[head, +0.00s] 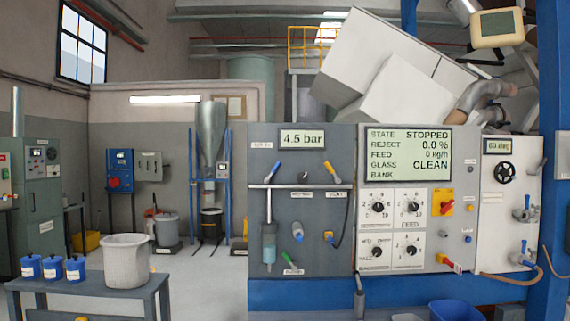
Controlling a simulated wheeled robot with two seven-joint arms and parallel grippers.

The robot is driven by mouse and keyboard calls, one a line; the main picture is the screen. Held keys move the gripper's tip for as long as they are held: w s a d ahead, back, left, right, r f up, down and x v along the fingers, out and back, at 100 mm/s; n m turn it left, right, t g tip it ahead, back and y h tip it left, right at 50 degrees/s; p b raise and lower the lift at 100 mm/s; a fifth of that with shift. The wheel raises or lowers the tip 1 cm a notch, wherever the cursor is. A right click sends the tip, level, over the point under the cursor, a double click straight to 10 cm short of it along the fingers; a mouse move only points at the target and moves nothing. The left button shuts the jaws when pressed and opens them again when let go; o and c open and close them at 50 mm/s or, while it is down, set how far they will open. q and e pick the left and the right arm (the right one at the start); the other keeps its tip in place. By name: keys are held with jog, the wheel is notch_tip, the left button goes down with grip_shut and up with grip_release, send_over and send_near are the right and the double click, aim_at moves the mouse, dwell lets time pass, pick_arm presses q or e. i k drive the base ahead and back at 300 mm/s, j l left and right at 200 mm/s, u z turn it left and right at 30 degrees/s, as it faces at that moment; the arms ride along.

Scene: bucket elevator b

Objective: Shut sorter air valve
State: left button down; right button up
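A grey air panel (309,224) stands in the middle, with a display (302,139) reading 4.5 bar. It carries a blue lever handle (275,170) at upper left, tilted up to the right. A yellow lever handle (328,169) is at upper right, tilted down to the right. A green lever handle (289,260) sits low, below a blue-tinted bowl (269,243) on a vertical pipe. A blue knob (297,232) is at mid-panel. The labels are too small to read, so I cannot tell which handle is the sorter air valve. Neither gripper is in view.
The control panel (463,215) to the right reads STATE STOPPED, with dials and red-yellow switches. A white panel (516,244) with a black handwheel (505,172) is further right. A table (73,285) with blue tubs and a grey bucket (125,261) stands left. Floor shows between table and panel.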

aim_at(266, 180)
jog(key=i+l, duration=0.25)
jog(key=i, duration=0.25)
jog(key=i+l, duration=0.25)
jog(key=i, duration=0.25)
jog(key=i+l, duration=0.25)
jog(key=i, duration=0.25)
jog(key=i+j+u, duration=0.05)
